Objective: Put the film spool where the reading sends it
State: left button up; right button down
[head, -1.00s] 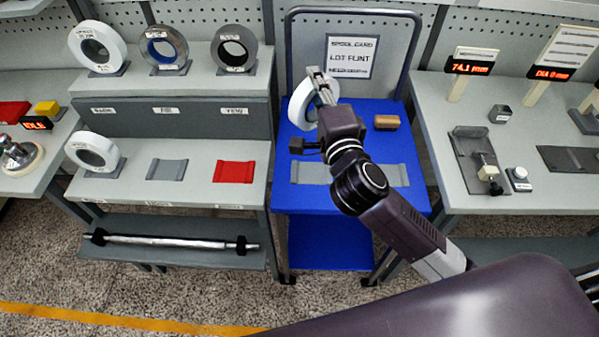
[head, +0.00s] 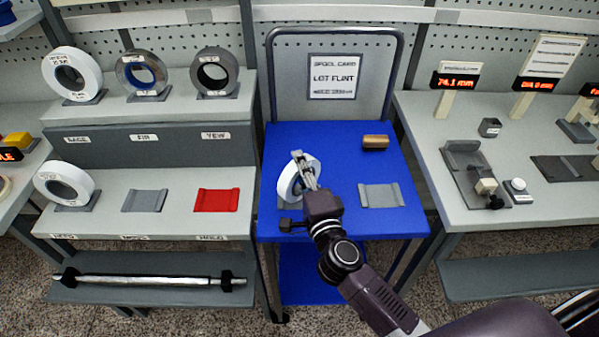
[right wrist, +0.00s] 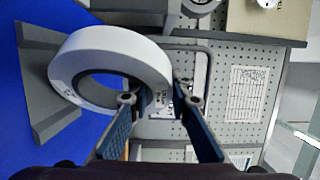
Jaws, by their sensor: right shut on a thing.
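My right gripper (head: 299,160) is shut on the rim of a white film spool (head: 286,184), above the left part of the blue cart (head: 340,142). In the right wrist view the two fingers (right wrist: 154,100) grip the white ring (right wrist: 110,50). A grey cradle (right wrist: 42,75) lies by the ring there; whether the spool touches it I cannot tell. A card on the cart (head: 332,77) reads "SPOOL CARD, LOT FLINT". An orange display (head: 456,82) reads 74.1 mm. My left gripper is not in view.
On the left rack, several spools stand on the shelves beside an empty grey cradle (head: 145,201) and a red one (head: 216,200). The right bench (head: 440,115) holds measuring devices.

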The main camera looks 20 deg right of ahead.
jog(key=shift+f, duration=0.4)
jog(key=shift+f, duration=0.1)
jog(key=c, duration=1.8)
grip_release()
jog(key=shift+f, duration=0.1)
jog(key=shift+o, duration=0.2)
jog(key=shift+r, duration=0.25)
jog(key=s+b, duration=0.2)
jog(key=s, duration=1)
jog(key=shift+f, duration=0.2)
jog(key=shift+a, duration=0.1)
